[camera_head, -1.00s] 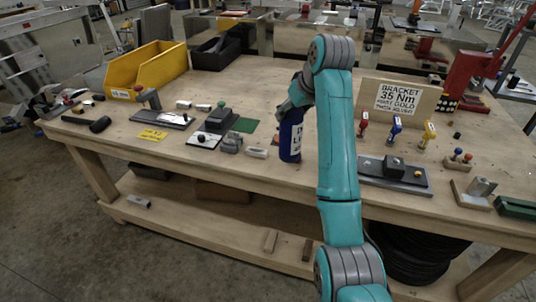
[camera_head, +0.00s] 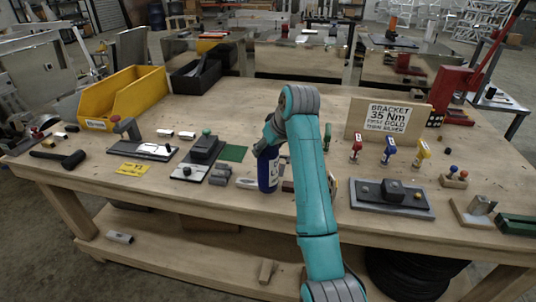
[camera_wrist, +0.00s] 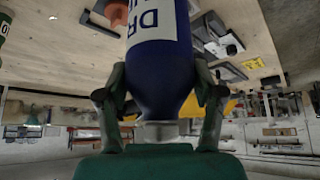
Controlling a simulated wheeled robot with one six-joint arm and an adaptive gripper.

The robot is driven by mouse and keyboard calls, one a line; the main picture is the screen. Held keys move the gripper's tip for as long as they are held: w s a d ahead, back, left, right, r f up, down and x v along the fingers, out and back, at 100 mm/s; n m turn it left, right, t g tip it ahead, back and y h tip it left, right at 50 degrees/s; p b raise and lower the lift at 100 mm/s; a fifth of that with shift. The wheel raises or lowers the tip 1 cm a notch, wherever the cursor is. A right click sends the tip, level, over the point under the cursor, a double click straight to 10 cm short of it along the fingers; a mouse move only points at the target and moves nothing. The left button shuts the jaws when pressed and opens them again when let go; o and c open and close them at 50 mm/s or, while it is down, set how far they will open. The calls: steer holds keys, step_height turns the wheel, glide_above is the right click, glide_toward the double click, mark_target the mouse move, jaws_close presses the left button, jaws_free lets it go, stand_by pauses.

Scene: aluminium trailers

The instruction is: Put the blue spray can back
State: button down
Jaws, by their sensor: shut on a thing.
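The blue spray can (camera_head: 268,173) with a white label is upright or nearly so over the front middle of the wooden bench (camera_head: 250,100). My gripper (camera_head: 267,146) is shut around the upper part of the can. In the wrist view, which is upside down, the can (camera_wrist: 162,75) sits between both fingers, with its narrow neck towards the palm. I cannot tell whether the can's base touches the bench. My arm hides part of the bench to its right.
A green square (camera_head: 233,153) and a dark clamp fixture (camera_head: 204,148) lie left of the can. Red (camera_head: 356,147), blue (camera_head: 389,150) and yellow (camera_head: 422,152) handled tools stand right of my arm, before a bracket sign (camera_head: 388,118). A yellow bin (camera_head: 122,98) stands back left.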

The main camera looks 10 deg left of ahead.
steer(key=shift+f, duration=1.25)
steer(key=shift+c, duration=0.8)
jaws_free()
steer(key=v, duration=1.2)
